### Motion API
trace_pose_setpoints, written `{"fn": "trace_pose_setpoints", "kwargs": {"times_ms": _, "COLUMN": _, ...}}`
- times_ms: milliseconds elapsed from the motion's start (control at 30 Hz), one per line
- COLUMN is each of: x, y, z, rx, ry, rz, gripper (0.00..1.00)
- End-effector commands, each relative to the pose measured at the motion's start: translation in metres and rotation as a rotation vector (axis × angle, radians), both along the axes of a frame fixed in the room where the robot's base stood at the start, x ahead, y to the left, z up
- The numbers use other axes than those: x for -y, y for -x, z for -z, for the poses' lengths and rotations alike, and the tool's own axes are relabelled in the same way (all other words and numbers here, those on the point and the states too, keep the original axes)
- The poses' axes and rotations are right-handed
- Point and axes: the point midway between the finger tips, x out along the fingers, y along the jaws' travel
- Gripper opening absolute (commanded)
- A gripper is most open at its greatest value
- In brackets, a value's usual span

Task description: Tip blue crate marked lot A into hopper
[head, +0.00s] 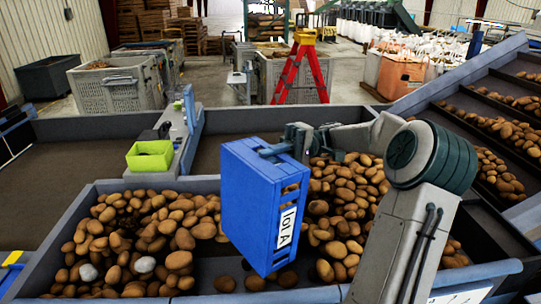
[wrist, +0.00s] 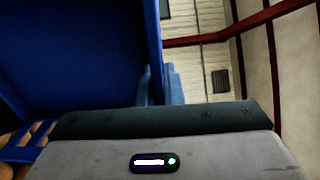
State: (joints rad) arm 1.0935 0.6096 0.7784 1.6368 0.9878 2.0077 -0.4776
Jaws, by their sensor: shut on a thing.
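The blue crate (head: 248,205) hangs above the hopper in the head view, tipped steeply onto its side. A white label reading "lot A" is on its narrow side, turned sideways. A few potatoes show at its right opening edge. My gripper (head: 283,146) is shut on the crate's upper rim. The hopper (head: 60,235) is a wide grey bin below, with potatoes heaped to the left and right of the crate. Whether potatoes remain deep inside the crate is hidden.
A small green bin (head: 150,156) sits on a grey ledge behind the hopper. An inclined conveyor (head: 470,85) with potatoes rises at the right. A red stepladder (head: 302,70) and grey bins (head: 118,88) stand farther back. Two pale lumps lie among the hopper's left potatoes.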

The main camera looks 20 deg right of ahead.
Motion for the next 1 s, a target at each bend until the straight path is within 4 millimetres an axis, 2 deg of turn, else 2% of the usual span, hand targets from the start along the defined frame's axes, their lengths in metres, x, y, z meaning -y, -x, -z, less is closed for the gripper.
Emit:
{"fn": "trace_pose_setpoints", "kwargs": {"times_ms": 300, "x": 0.0, "y": 0.0, "z": -0.002, "rx": 0.002, "ry": -0.001, "rz": 0.0, "gripper": 0.0}}
{"fn": "trace_pose_setpoints", "kwargs": {"times_ms": 600, "x": 0.0, "y": 0.0, "z": -0.044, "rx": 0.004, "ry": 0.0, "rz": 0.001, "gripper": 0.0}}
{"fn": "trace_pose_setpoints", "kwargs": {"times_ms": 733, "x": -0.001, "y": 0.0, "z": -0.05, "rx": 0.002, "ry": 0.003, "rz": 0.001, "gripper": 0.0}}
{"fn": "trace_pose_setpoints", "kwargs": {"times_ms": 1000, "x": -0.027, "y": 0.007, "z": -0.044, "rx": 0.029, "ry": 0.107, "rz": -0.001, "gripper": 0.0}}
